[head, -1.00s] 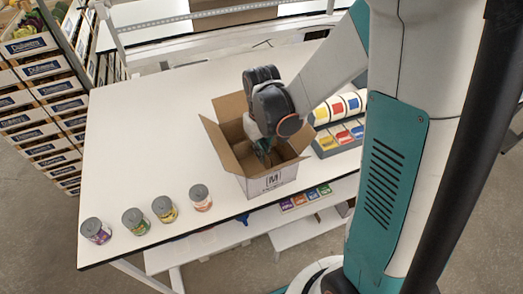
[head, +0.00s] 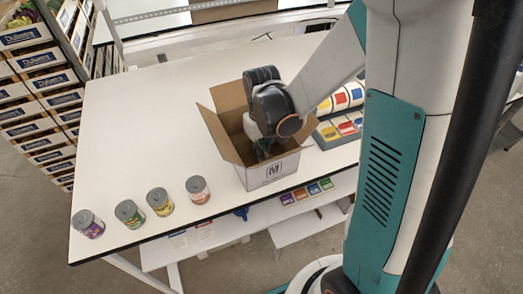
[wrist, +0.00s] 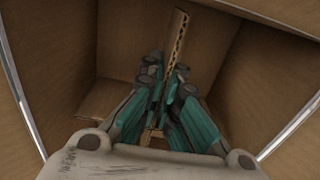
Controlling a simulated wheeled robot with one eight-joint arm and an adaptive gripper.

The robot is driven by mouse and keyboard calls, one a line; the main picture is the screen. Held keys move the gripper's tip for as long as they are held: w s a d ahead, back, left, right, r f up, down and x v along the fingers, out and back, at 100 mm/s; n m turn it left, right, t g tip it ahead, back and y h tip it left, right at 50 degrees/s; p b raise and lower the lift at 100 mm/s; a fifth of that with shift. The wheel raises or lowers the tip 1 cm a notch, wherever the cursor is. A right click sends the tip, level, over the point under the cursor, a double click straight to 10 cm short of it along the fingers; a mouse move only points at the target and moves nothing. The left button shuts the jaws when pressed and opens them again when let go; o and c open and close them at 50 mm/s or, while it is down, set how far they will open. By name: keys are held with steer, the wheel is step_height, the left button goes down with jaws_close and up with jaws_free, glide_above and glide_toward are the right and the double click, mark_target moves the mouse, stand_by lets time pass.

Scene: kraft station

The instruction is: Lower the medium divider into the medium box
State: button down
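The medium box (head: 273,174) is an open cardboard carton with a white printed front, standing on the white table with its flaps spread. My gripper (head: 264,147) reaches down into it from above, and its fingers are mostly hidden by the box in the head view. In the wrist view the medium divider (wrist: 178,38) is a thin brown cardboard strip seen edge-on inside the box. My gripper (wrist: 166,72) has one teal finger on each side of it and appears closed on it. The divider's lower edge is hidden, so I cannot tell whether it touches the box floor.
Several cans (head: 160,201) stand along the table's front left edge. A rack of coloured packets (head: 340,125) stands just right of the box. The table's left and back area (head: 140,120) is clear. Stacked crates (head: 40,100) stand beyond the left edge.

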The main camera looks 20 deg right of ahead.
steer(key=c, duration=2.3)
jaws_free()
steer(key=o, duration=0.6)
steer(key=shift+r+p, duration=4.95)
steer(key=shift+r, duration=2.1)
